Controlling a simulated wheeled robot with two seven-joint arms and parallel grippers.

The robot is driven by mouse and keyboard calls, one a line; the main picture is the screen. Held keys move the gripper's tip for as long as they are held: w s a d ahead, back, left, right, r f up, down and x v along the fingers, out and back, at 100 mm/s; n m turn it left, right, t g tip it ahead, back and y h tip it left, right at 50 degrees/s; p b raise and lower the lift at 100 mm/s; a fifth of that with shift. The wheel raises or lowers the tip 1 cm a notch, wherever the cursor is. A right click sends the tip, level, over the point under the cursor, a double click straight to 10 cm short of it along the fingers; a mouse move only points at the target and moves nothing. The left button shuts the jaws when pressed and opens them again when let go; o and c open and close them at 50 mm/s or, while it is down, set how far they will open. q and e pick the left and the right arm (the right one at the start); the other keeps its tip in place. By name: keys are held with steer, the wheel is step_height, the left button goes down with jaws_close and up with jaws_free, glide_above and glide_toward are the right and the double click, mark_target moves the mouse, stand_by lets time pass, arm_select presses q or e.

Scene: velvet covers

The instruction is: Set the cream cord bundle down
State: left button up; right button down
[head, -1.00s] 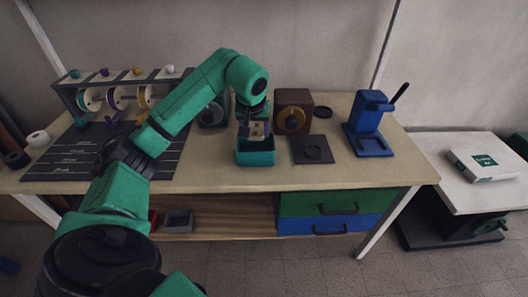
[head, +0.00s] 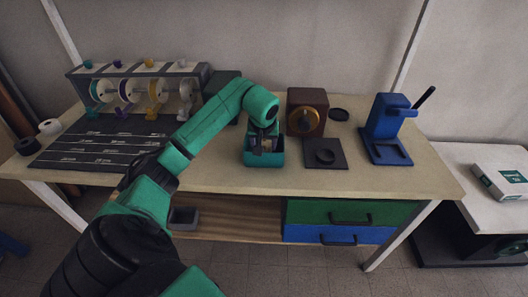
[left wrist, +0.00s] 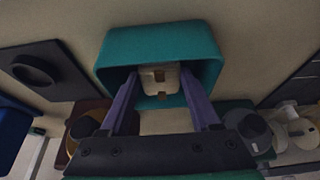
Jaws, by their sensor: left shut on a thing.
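The cream cord bundle (left wrist: 160,78) shows in the left wrist view as a pale block with a brown band, between the purple fingers of my left gripper (left wrist: 163,84). My left gripper is shut on it. In the head view the left gripper (head: 265,145) points down into the open top of a teal bin (head: 263,159) on the bench. The bin's teal walls (left wrist: 150,45) surround the bundle in the left wrist view. I cannot tell whether the bundle touches the bin floor. In the head view the bundle is mostly hidden by the gripper. My right gripper is not in view.
A brown box with a round dial (head: 307,112) stands behind the bin. A dark square plate (head: 324,154) and a blue lever press (head: 387,130) are to the right. A spool rack (head: 140,88) and dark marked mat (head: 105,145) lie left. Bare bench surrounds the bin.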

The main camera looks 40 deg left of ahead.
arm_select(q)
step_height(320, 180, down, 3)
steer(key=shift+r, duration=0.1)
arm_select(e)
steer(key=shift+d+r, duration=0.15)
arm_select(q)
steer(key=o, duration=1.4)
steer(key=shift+f, duration=0.2)
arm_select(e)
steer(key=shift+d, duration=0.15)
arm_select(q)
steer(key=shift+o, duration=0.2)
steer(key=shift+r, duration=0.15)
steer(key=v, duration=1.2)
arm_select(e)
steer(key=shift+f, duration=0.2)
